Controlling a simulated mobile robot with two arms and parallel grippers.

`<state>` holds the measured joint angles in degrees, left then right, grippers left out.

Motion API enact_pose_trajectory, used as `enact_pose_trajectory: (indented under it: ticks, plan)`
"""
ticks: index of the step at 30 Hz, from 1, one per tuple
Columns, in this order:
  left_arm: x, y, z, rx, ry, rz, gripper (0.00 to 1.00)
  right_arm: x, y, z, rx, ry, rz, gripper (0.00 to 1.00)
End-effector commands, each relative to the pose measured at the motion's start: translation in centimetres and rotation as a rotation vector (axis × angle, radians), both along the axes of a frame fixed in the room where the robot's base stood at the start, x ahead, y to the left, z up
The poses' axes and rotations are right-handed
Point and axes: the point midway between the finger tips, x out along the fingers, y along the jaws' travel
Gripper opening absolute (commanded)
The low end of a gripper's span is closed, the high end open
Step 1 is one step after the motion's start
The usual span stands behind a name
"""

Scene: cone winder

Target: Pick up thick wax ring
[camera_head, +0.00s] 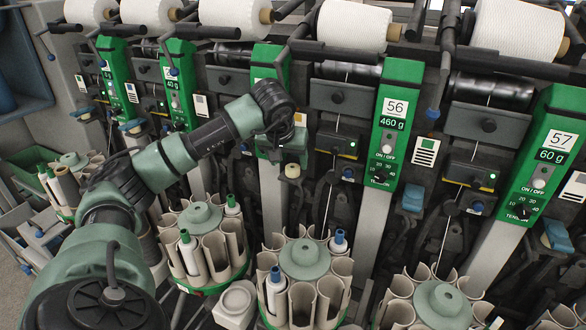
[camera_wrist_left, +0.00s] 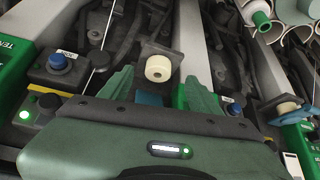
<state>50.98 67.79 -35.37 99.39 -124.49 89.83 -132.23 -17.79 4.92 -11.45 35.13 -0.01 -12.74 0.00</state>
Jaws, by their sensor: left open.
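A cream, thick wax ring (camera_head: 293,171) sits on a small dark bracket at the front of the machine, below the green panel left of the one marked 56. In the left wrist view the ring (camera_wrist_left: 159,68) shows its round end with a small hole. My left gripper (camera_head: 286,152) is just above the ring in the head view. In the left wrist view its two green fingers (camera_wrist_left: 156,88) are spread, with the ring between and just beyond them, apparently untouched. The fingers are mostly hidden in the head view. My right gripper is in neither view.
Green panels such as the one marked 56 (camera_head: 392,125) stand close around my arm. Round holders with grey tubes (camera_head: 303,258) stand below. In the left wrist view, another cream ring (camera_wrist_left: 288,108) sits at the right. White yarn cones (camera_head: 353,25) line the top.

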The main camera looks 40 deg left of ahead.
Motion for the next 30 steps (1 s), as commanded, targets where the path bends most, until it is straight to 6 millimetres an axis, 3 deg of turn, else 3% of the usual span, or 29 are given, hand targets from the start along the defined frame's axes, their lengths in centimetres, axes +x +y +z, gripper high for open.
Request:
enact_pose_trajectory:
  ticks: [4,9,13,17,24,30]
  plan:
    - [1.6,0.6,-1.5,-0.005,0.004,0.001,0.63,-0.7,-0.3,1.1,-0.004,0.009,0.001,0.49]
    - [2.5,1.1,-3.2,-0.003,0.002,-0.001,0.63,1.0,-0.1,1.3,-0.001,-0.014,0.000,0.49]
    - [2.6,1.2,-3.6,-0.001,0.000,0.000,0.63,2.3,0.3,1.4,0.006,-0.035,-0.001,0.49]
    - [2.6,1.2,-3.6,-0.001,0.000,-0.001,0.63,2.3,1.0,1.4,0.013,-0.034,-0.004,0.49]
    - [2.6,1.2,-3.5,-0.002,0.000,-0.001,0.00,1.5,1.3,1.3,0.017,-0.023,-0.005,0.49]
    - [2.6,1.2,-3.5,-0.002,-0.001,0.000,0.00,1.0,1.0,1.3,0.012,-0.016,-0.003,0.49]
